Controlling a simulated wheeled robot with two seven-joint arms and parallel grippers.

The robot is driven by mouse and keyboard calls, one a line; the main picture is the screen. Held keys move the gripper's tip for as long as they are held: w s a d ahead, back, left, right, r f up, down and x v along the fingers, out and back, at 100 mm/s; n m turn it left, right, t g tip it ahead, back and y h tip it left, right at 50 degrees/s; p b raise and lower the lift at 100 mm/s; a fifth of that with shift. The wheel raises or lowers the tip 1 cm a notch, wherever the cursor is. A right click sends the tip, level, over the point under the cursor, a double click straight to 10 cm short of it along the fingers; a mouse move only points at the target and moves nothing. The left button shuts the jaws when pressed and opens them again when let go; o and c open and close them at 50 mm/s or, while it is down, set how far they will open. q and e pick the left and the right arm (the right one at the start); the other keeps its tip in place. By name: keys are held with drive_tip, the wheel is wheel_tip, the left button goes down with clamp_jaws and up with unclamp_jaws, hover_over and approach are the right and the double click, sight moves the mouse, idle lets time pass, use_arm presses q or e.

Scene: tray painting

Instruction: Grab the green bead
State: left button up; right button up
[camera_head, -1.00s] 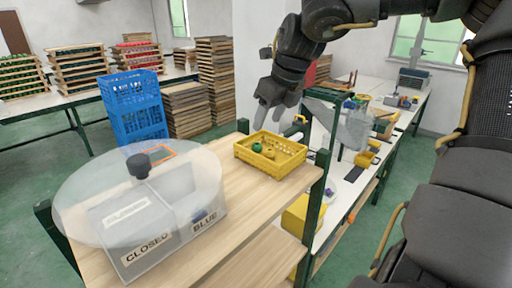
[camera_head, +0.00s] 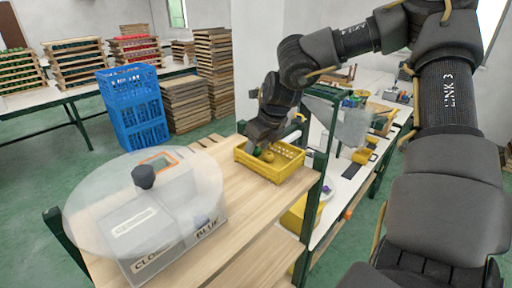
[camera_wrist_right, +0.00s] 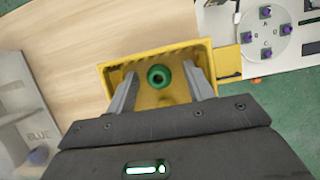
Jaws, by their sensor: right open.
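The green bead (camera_wrist_right: 159,76) lies in the yellow crate (camera_wrist_right: 112,74), between the two open fingers of my right gripper (camera_wrist_right: 160,88) in the right wrist view. In the head view the right gripper (camera_head: 258,147) reaches down over the left part of the yellow crate (camera_head: 284,170). The green bead is small and partly hidden by the gripper there. A yellow-orange bead (camera_head: 268,157) shows beside it. I cannot tell if the fingers touch the green bead. My left gripper is not in view.
A grey box (camera_head: 135,258) marked CLOSED and BLUE, with a round clear lid and dark knob (camera_head: 143,177), stands left on the wooden table (camera_head: 232,190). Bare wood lies between box and crate. A green post (camera_head: 318,195) stands right of the crate.

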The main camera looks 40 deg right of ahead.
drive_tip(key=shift+s+a+r, duration=0.1)
drive_tip(key=shift+s+a, duration=0.05)
drive_tip(key=shift+c, duration=0.5)
drive_tip(key=c, duration=0.9)
